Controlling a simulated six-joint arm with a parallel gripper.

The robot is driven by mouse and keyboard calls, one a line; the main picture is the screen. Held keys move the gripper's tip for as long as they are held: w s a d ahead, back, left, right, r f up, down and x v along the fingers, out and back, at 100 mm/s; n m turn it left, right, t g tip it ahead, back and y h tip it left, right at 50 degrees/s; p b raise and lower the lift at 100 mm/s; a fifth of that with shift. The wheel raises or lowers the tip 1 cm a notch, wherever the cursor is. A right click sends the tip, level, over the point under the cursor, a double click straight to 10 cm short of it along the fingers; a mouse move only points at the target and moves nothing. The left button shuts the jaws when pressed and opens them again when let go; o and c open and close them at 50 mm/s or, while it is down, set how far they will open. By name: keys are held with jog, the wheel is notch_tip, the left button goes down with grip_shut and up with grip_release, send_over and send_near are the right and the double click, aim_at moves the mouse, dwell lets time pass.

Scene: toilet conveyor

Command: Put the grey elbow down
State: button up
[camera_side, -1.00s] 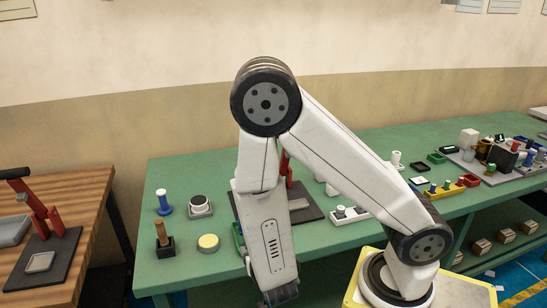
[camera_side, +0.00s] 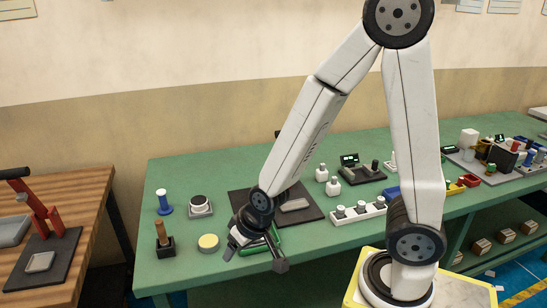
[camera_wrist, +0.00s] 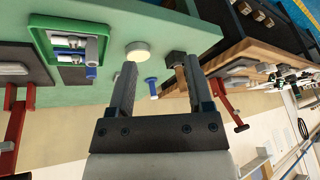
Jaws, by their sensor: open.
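My gripper (camera_side: 255,258) is open above the front of the green bench, close to the green tray. In the wrist view its two fingers (camera_wrist: 160,70) stand apart with nothing held between them. The green tray (camera_wrist: 38,38) lies at the upper left of that view; its edge also shows behind my gripper in the side view (camera_side: 268,243). In the tray lie several grey and white fittings with blue parts. A grey angular piece (camera_wrist: 91,49) at the tray's right side may be the grey elbow; I cannot tell for certain.
A pale yellow disc (camera_side: 208,242), a brown handle in a black block (camera_side: 162,238), a blue-stemmed piece (camera_side: 164,203) and a round-topped grey block (camera_side: 199,206) stand to the left. A black plate (camera_side: 240,197) lies behind my gripper. Bare green surface (camera_side: 192,268) shows at the front left.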

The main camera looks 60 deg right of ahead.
jog(key=s+d+r+n+g, duration=0.2)
jog(key=s+d+r, duration=0.1)
jog(key=d, duration=0.1)
jog(key=shift+s+h, duration=0.3)
jog(key=shift+s, duration=0.05)
dwell(1.0)
